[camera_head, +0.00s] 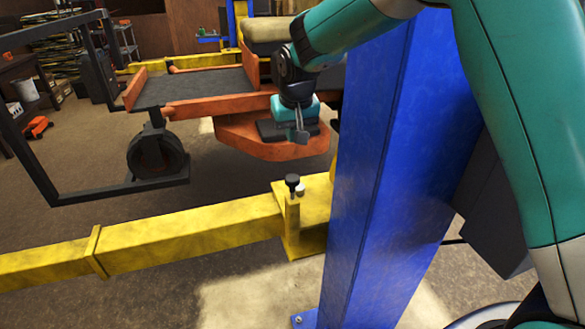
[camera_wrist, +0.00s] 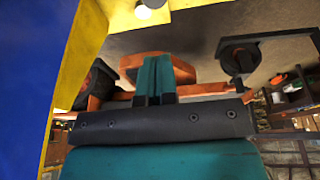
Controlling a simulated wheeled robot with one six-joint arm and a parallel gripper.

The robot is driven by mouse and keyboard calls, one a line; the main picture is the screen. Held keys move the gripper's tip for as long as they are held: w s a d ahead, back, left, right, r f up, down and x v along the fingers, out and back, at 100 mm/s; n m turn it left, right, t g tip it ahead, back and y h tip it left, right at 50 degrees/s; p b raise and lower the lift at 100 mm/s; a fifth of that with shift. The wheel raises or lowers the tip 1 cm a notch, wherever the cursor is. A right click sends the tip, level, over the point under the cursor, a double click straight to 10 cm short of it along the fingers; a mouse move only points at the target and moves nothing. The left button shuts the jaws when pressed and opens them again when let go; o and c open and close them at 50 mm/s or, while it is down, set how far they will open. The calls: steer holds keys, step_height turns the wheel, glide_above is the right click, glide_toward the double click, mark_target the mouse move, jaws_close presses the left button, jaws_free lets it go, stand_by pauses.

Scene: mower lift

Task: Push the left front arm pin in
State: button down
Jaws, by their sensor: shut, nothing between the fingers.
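The arm pin (camera_head: 292,182) has a black knob and stands upright at the inner end of the yellow lift arm (camera_head: 190,225), beside the blue post (camera_head: 385,170). A small pale round piece (camera_head: 300,190) sits next to it. In the wrist view, a pale round piece (camera_wrist: 143,12) and a dark bit show at the top edge; the pin is mostly cut off there. My gripper (camera_head: 301,137) is above the pin in the head picture, apart from it, pointing down. Its fingers (camera_wrist: 157,78) are together and empty in the wrist view.
The orange mower (camera_head: 215,105) with a dark deck is behind the lift arm. A black wheel (camera_head: 157,152) and frame are at left. The blue post is close on the right. The floor in front of the yellow arm is clear.

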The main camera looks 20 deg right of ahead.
mark_target(292, 180)
steer(key=p+x, duration=0.1)
steer(key=x, duration=0.3)
steer(key=p+x, duration=0.2)
steer(key=x, duration=0.2)
steer(key=s+p+x, duration=0.1)
steer(key=x, duration=0.3)
steer(key=shift+d+f+p, duration=0.1)
steer(key=shift+f+p, duration=0.25)
steer(key=shift+p, duration=0.05)
steer(key=shift+f, duration=0.2)
step_height(292, 180, down, 4)
steer(key=b, duration=0.3)
steer(key=shift+r, duration=0.3)
step_height(292, 180, up, 4)
steer(key=shift+r+p, duration=0.1)
steer(key=shift+p, duration=1.1)
steer(key=b+v, duration=0.4)
steer(key=v, duration=0.5)
steer(key=shift+r, duration=0.4)
steer(key=shift+s, duration=0.15)
